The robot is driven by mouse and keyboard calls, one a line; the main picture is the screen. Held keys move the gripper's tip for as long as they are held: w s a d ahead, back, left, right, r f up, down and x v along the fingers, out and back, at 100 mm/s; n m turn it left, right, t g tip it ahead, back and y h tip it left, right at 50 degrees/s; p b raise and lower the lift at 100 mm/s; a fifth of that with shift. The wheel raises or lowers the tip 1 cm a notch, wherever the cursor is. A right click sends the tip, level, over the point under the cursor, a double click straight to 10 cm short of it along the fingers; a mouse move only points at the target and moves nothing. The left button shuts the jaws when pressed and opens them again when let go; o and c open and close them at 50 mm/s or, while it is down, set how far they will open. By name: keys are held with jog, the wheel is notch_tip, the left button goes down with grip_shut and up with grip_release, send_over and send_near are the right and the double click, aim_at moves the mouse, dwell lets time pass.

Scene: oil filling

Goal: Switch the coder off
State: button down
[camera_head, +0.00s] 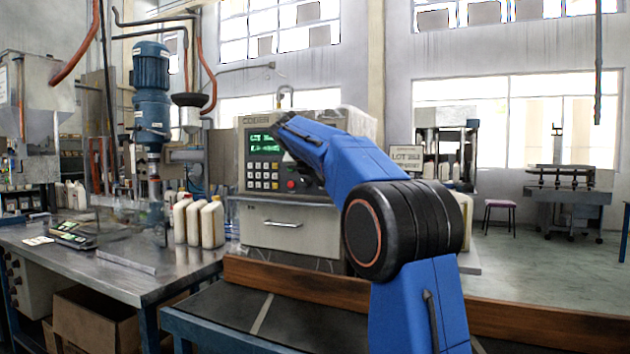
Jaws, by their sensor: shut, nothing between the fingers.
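The coder (313,231) is a beige-grey box with a lit green display (264,142), a keypad (263,175) and a red button (291,184). It stands at the middle of the view, and its lower part has a drawer-like front with a handle. My gripper (283,130) is dark, shut and empty, in front of the right side of the coder's panel, above the red button. It hides part of the display's right edge and the panel there. I cannot tell whether it touches the panel.
White bottles (212,222) stand on the metal bench (135,275) left of the coder. A blue motor (151,90) stands on a filling machine behind them. A wooden beam (300,285) runs in front of the coder. A stool (500,210) is at the right, with open floor around it.

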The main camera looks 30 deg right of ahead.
jog(key=shift+w+d+f, duration=0.1)
jog(key=shift+w+d, duration=0.05)
jog(key=shift+d, duration=0.05)
jog(key=shift+f, duration=0.1)
dwell(0.4)
jog(key=shift+r, duration=0.9)
jog(key=shift+d, duration=0.1)
jog(key=a+f+v, duration=0.1)
jog(key=v, duration=1.2)
jog(key=shift+s+a, duration=0.25)
jog(key=shift+s, duration=0.15)
